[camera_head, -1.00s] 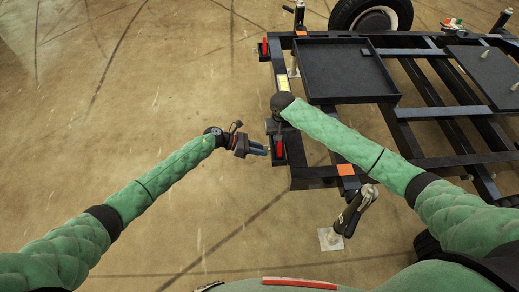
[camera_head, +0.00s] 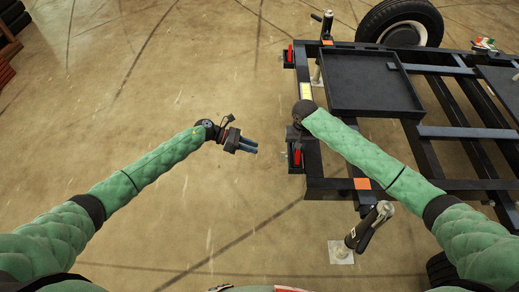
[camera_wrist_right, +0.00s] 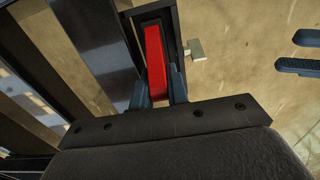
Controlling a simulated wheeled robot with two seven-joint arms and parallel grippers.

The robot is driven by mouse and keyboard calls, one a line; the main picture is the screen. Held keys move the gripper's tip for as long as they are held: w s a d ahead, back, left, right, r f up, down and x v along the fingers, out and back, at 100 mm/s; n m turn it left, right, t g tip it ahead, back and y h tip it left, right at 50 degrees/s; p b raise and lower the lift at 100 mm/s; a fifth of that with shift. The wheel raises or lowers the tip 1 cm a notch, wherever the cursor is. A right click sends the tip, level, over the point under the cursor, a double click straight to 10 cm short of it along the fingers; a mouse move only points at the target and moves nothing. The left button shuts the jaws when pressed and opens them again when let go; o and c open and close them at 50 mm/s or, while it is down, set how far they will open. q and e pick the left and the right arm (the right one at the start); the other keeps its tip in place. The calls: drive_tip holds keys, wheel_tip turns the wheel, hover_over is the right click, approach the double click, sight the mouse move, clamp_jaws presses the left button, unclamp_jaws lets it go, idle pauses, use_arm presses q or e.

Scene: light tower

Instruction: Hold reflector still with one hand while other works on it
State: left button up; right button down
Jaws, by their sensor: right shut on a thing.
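A red reflector (camera_head: 297,157) sits in a dark bracket at the left end of the black trailer frame (camera_head: 330,188). My right gripper (camera_wrist_right: 158,80) is shut on the reflector (camera_wrist_right: 155,55), with one blue finger on each side of the red bar. In the head view my right wrist hides the fingers. My left gripper (camera_head: 247,146) hangs to the left of the reflector, apart from it. Its two blue fingers also show at the right edge of the right wrist view (camera_wrist_right: 302,53), with an empty gap between them. A second red reflector (camera_head: 290,54) is at the frame's far corner.
A black tray (camera_head: 370,82) lies on the frame. A jack with a handle (camera_head: 366,228) stands at the near corner, another (camera_head: 325,25) at the far corner. A wheel (camera_head: 400,22) is behind.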

use_arm(q)
drive_tip(key=shift+a+r, duration=0.1)
drive_tip(key=shift+a, duration=0.2)
use_arm(e)
drive_tip(key=c, duration=1.3)
unclamp_jaws()
drive_tip(key=shift+r, duration=0.1)
wheel_tip(320, 180, up, 12)
drive_tip(key=shift+f, duration=0.1)
